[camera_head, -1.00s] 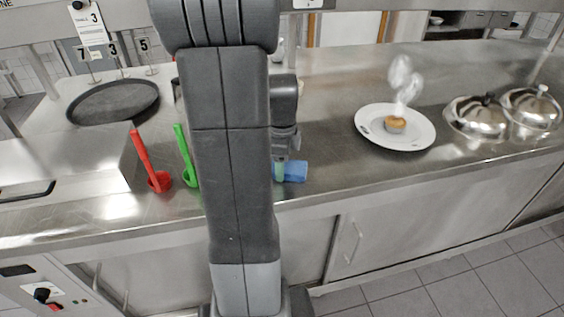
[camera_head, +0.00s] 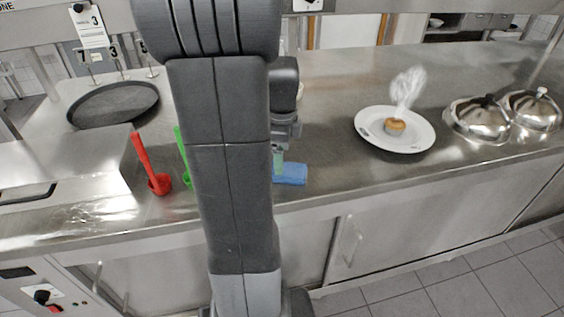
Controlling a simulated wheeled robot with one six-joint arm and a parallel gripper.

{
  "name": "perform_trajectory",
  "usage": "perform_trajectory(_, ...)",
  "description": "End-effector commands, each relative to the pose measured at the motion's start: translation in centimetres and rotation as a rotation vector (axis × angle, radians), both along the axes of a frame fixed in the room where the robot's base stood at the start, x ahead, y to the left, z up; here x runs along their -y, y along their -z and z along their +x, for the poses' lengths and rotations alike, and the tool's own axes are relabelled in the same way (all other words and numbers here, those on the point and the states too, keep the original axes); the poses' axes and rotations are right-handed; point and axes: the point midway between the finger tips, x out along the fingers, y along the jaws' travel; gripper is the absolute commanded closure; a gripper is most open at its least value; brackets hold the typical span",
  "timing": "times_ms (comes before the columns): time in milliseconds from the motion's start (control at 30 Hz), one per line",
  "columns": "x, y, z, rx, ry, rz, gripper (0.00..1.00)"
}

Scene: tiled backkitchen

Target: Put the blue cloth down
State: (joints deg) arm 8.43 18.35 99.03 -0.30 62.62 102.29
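The blue cloth (camera_head: 291,174) is a small folded pad near the front edge of the steel counter (camera_head: 335,165), just right of my arm, and looks to be lying on the counter. My gripper (camera_head: 278,168) points down at the cloth's left end, with its pale green fingertips overlapping or just above that end in the picture. My arm hides part of the gripper and the area to its left. I cannot tell whether the fingers still touch the cloth or how far apart they are.
Right of the cloth are a white plate (camera_head: 370,137) with a steaming muffin (camera_head: 395,127) and two steel domes (camera_head: 478,119). To the left stand a red ladle (camera_head: 148,165), a partly hidden green ladle (camera_head: 182,155) and a dark round tray (camera_head: 113,104). The counter between cloth and plate is clear.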

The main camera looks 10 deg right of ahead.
Motion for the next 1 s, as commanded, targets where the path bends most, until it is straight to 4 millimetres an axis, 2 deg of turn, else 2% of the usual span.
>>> perform_trajectory(33, 0.0, -1.4, 0.1, 0.005, 0.0, -0.001, 0.19)
perform_trajectory(200, 0.0, -4.8, 0.0, 0.005, 0.0, -0.001, 0.19)
perform_trajectory(400, 0.0, -7.2, 0.0, 0.002, 0.0, -0.001, 0.19)
perform_trajectory(800, 0.0, -7.6, 0.0, 0.0, 0.0, 0.0, 0.19)
perform_trajectory(1000, 0.0, -6.3, 0.0, -0.004, 0.0, 0.0, 0.19)
